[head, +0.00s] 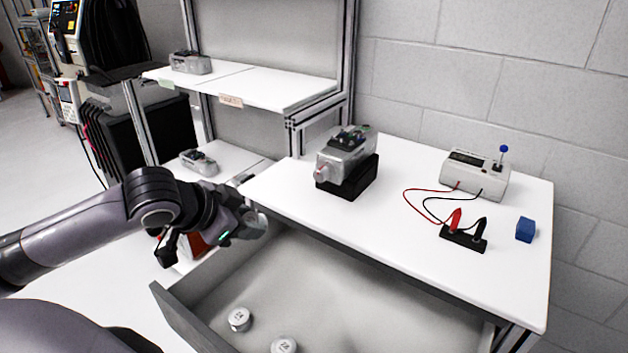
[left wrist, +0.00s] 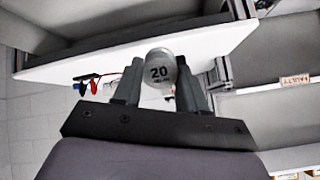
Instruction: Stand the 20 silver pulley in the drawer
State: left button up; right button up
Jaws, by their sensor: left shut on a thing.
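My left gripper (head: 250,226) is shut on the silver pulley marked 20 (left wrist: 160,68). In the left wrist view the pulley sits between the two fingers, its numbered face toward the camera. In the head view the gripper is above the far left corner of the open drawer (head: 178,314), near the table edge, and mostly hides the pulley. Two other silver pulleys, one at the left (head: 239,319) and one at the bottom edge (head: 284,345), rest on the drawer floor with marked faces up. My right gripper is out of view.
The white table (head: 400,245) overhangs the drawer's back. On it are a silver servo unit on a black block (head: 347,165), a white tester (head: 475,175) with red and black probes in a holder (head: 464,238), and a blue block (head: 525,230). Shelves (head: 250,85) stand behind.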

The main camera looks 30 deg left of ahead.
pick_arm(q)
jog(key=shift+r+g, duration=0.1)
jog(key=shift+g, duration=0.2)
jog(key=shift+g, duration=2.3)
jog(key=shift+g+y, duration=0.4)
jog(key=shift+g, duration=1.5)
jog(key=s+d, duration=0.3)
jog(key=d, duration=0.9)
jog(key=s+d, duration=0.4)
jog(key=d, duration=0.8)
jog(key=shift+d, duration=0.2)
jog(key=shift+f+b, duration=3.6)
jog(key=shift+f, duration=8.7)
